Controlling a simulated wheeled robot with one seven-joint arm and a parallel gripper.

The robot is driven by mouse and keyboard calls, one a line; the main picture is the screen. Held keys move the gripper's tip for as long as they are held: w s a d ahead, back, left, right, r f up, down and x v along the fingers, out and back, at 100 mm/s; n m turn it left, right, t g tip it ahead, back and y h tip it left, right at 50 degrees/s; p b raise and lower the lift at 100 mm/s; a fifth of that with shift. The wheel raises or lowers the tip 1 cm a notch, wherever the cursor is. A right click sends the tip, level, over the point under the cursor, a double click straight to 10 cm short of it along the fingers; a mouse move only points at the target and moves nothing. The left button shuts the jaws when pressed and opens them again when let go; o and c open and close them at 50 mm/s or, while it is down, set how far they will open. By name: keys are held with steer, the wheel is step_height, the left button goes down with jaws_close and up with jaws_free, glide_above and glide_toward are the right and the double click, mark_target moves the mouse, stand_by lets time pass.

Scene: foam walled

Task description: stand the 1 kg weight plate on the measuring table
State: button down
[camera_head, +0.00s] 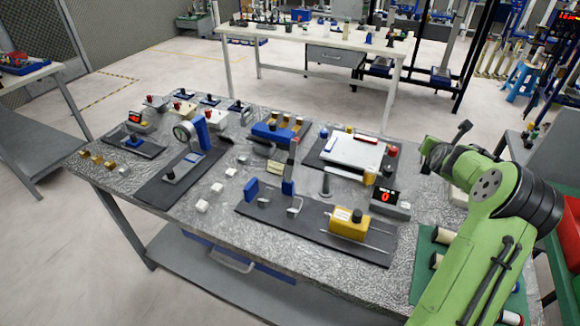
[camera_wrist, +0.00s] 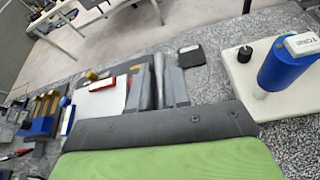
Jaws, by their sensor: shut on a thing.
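My gripper (camera_head: 447,150) is at the right of the bench, raised above its surface, at the end of my green arm. In the wrist view its grey fingers (camera_wrist: 159,82) are shut on a thin grey thing seen edge-on, apparently the weight plate. Its 1 kg marking cannot be read, and the fingers hide most of it. A flat white plate (camera_head: 349,150) on a dark mat, left of my gripper, may be the measuring table. It also shows in the wrist view (camera_wrist: 98,100), left of the fingers.
A yellow block (camera_head: 348,224) with rods and a red-digit display (camera_head: 387,204) stand in front of the white plate. A blue cylinder (camera_wrist: 288,65) on a white base (camera_wrist: 248,92) is right of the fingers. Dial gauge (camera_head: 184,134) and small white blocks (camera_head: 202,205) stand left.

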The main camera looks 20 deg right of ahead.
steer(key=shift+w+r, duration=0.1)
steer(key=shift+r, duration=0.1)
step_height(320, 180, down, 10)
steer(key=shift+f+b, duration=0.1)
steer(key=shift+b, duration=0.9)
steer(key=c, duration=1.1)
jaws_free()
